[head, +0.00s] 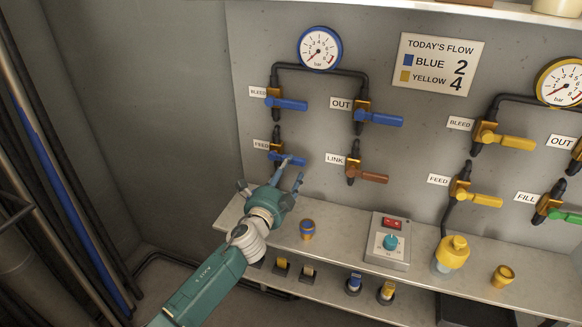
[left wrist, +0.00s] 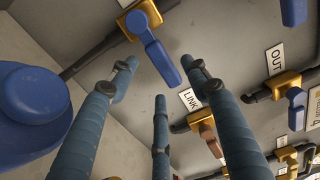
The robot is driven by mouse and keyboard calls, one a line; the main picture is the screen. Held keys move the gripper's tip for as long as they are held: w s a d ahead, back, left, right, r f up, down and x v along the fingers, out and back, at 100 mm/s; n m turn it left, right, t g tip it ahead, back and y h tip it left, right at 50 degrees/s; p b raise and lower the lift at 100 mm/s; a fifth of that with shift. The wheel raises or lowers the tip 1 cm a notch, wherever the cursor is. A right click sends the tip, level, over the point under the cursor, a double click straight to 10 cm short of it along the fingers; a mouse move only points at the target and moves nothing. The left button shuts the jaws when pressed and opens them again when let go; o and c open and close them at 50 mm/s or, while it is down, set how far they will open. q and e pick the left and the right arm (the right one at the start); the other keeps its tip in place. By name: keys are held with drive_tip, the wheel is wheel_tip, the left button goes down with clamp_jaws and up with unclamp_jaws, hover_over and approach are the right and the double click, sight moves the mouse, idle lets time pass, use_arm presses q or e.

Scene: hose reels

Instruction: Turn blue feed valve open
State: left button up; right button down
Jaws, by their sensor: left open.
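The blue feed valve (head: 290,159) has a brass body and a blue lever, beside the FEED label at the left of the wall panel. Its lever points right and slightly down. My left gripper (head: 276,178) reaches up in front of it with fingers spread, open and empty. One fingertip overlaps the lever in the head view; I cannot tell if it touches. In the left wrist view, the lever (left wrist: 160,52) shows beyond and between the spread finger ends, apparently clear of them. My right gripper is out of view.
The LINK valve (head: 368,176), blue OUT valve (head: 380,118) and blue BLEED valve (head: 288,103) are close by. Below, a shelf (head: 340,246) holds a blue-and-yellow cup (head: 307,229) and a control box (head: 390,240). A large blue rounded thing (left wrist: 35,105) fills the wrist view's left; I cannot identify it.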

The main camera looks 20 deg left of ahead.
use_arm(q)
drive_tip(key=shift+w, duration=1.35)
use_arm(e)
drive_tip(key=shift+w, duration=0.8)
use_arm(q)
clamp_jaws()
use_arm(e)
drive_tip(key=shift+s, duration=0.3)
use_arm(q)
drive_tip(key=shift+d+r, duration=0.1)
drive_tip(key=shift+d, duration=0.05)
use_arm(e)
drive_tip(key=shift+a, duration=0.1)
